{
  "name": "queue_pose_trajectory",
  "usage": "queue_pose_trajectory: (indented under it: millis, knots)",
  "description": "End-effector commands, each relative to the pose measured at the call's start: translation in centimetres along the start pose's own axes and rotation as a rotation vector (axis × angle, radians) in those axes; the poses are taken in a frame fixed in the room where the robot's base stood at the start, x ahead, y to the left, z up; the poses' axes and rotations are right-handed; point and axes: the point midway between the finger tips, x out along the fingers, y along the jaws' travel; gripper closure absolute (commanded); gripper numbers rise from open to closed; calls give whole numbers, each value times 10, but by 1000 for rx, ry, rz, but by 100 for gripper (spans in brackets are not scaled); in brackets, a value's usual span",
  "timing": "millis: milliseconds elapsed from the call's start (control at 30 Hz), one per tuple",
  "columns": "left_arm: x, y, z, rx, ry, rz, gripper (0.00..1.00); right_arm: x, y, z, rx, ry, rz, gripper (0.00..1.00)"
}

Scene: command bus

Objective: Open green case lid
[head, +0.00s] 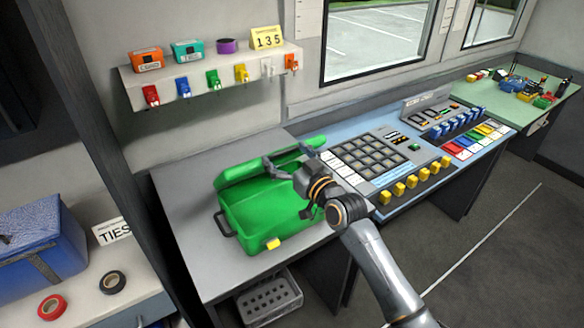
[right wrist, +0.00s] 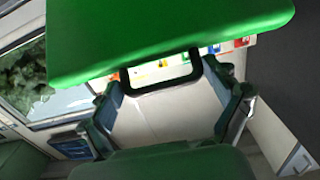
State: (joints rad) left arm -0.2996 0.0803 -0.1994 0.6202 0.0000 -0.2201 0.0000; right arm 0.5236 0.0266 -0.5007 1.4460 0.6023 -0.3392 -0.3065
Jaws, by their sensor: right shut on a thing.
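The green case (head: 250,220) stands on the grey counter, with a dark carry handle on its left side and a yellow latch (head: 273,243) on its front. Its green lid (head: 245,166) is raised at the back, so the hollow inside shows. My right gripper (head: 292,158) reaches over the case to the lid's right part and is shut on the lid. In the right wrist view the lid (right wrist: 170,35) fills the top, with a black handle loop (right wrist: 163,74) between the fingers. The exact contact is hard to see. My left gripper is not in view.
A button console (head: 370,160) stands right of the case. A shelf (head: 210,75) with small boxes and coloured keys hangs on the wall behind. A blue bag (head: 35,245) and tape rolls lie at lower left. A grey crate (head: 268,300) is below the counter.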

Motion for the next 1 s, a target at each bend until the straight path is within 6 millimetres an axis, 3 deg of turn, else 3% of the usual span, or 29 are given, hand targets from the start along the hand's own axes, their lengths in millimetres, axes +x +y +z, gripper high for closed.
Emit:
queue_pose_trajectory:
  millis: [100,667,700,733,1000]
  knots:
    - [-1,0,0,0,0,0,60,8,0,-13,-2,14,0,68]
    - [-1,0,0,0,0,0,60,13,0,-17,-1,14,0,68]
    - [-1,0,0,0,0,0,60,13,0,-17,-1,14,0,10]
    - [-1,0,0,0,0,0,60,13,0,-17,-1,14,0,4]
    - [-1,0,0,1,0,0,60,13,0,-13,-1,6,0,3]
